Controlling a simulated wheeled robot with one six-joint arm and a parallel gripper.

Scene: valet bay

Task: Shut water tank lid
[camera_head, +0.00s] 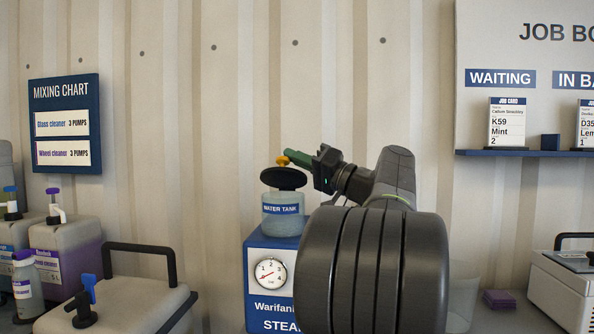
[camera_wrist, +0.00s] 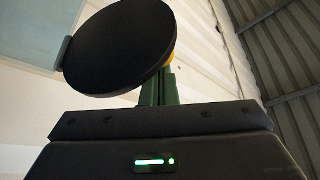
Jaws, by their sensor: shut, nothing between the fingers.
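The water tank (camera_head: 283,218) is a pale blue-grey jar with a blue label, standing on top of the blue steam unit. Its round black lid (camera_head: 284,179) is at the tank's top, somewhat tilted; I cannot tell how far it stands off the rim. A yellow-orange piece (camera_head: 283,160) shows just above the lid. My gripper (camera_head: 296,158) has green fingers, shut and empty, close to the yellow piece above the lid's right side. In the wrist view the lid (camera_wrist: 120,45) is a large black disc partly covering my fingers (camera_wrist: 158,88). Contact cannot be told.
The blue steam unit (camera_head: 257,300) with a gauge (camera_head: 269,273) stands below the tank. My arm hides its right side. A beige container with a black handle (camera_head: 140,248) and bottles stand left. A white case (camera_head: 565,285) stands right. The corrugated wall is close behind.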

